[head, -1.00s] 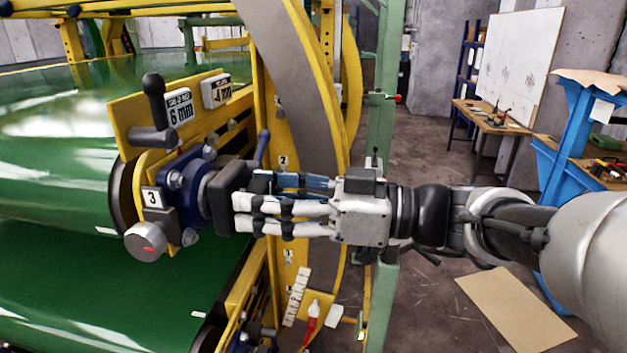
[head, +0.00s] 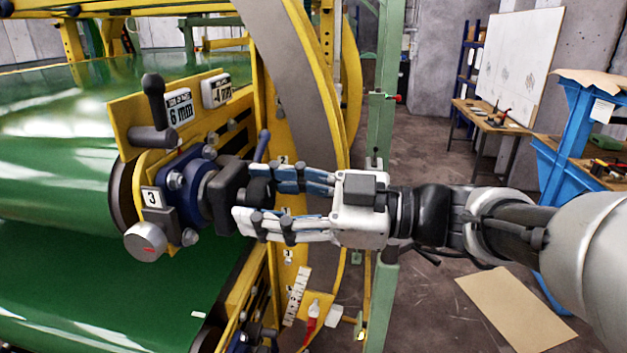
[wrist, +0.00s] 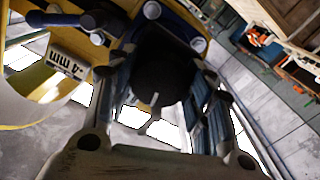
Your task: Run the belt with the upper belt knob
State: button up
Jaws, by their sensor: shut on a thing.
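The upper belt knob (head: 259,191) is a black knob on the blue hub (head: 190,190) at the upper roller's end. My gripper (head: 252,200) reaches it from the right, with blue-and-white fingers on either side, and is shut on it. In the wrist view the knob's round face (wrist: 160,82) with a white mark shows between the fingers; their exact contact is partly hidden. The green upper belt (head: 50,190) runs over the roller at left.
A silver knob with a red mark (head: 146,242) and a black lever (head: 154,95) sit close left of the hub. Yellow frame plates (head: 296,120) and a green post (head: 381,130) stand beside my gripper. A blue bench (head: 565,160) stands at right.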

jog(key=o, duration=1.1)
jog(key=shift+d, duration=0.1)
jog(key=d, duration=0.8)
jog(key=s+d, duration=0.1)
jog(key=d, duration=0.2)
jog(key=shift+d, duration=0.4)
